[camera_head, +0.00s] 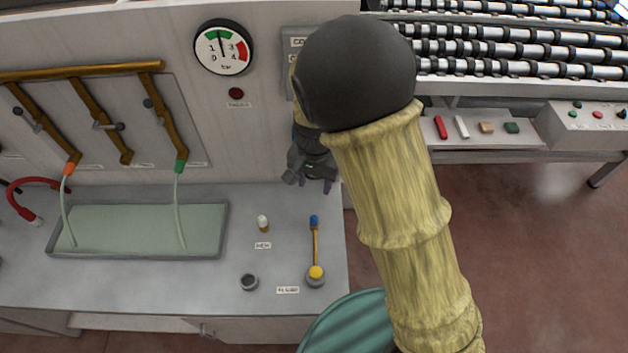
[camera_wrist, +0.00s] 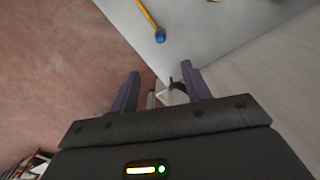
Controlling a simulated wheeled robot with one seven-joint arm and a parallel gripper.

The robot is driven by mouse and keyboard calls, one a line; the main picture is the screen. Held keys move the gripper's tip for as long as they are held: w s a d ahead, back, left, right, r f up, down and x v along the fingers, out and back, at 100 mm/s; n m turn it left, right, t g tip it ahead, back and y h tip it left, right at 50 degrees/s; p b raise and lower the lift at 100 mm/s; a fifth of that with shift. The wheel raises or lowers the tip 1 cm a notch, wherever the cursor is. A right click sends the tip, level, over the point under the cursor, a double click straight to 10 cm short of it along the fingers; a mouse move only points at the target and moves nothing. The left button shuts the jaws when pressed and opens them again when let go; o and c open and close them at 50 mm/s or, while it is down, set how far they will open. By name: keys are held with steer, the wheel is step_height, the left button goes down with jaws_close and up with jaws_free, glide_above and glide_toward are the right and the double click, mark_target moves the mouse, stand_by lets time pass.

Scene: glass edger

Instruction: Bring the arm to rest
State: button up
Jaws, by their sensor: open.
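My arm reaches up and forward across the middle of the head view, in a yellowish sleeve with a dark rounded joint. My gripper (camera_head: 311,180) hangs past it, partly hidden by the arm, above the back right part of the grey bench. In the wrist view my gripper (camera_wrist: 160,76) has its two dark fingers spread apart. They point toward the bench's corner and the floor. A small pale shape shows between and beyond the fingers; I cannot tell what it is. Nothing is visibly held.
A gauge (camera_head: 223,47) sits on the panel behind. A roller conveyor (camera_head: 520,65) stands right; red floor (camera_head: 540,240) is clear.

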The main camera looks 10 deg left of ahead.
stand_by(0.7)
steer(key=s+d+r+t, duration=0.1)
steer(key=s+d+r, duration=0.1)
steer(key=d, duration=0.6)
steer(key=s+d+r+n, duration=0.1)
steer(key=s+d+r, duration=0.1)
steer(key=d, duration=0.7)
steer(key=s+d+r+t+b, duration=0.1)
steer(key=s+d+r, duration=0.2)
steer(key=d, duration=0.5)
steer(key=shift+d+r+n+t, duration=0.25)
steer(key=shift+r+n+t, duration=0.05)
steer(key=shift+r+n, duration=0.1)
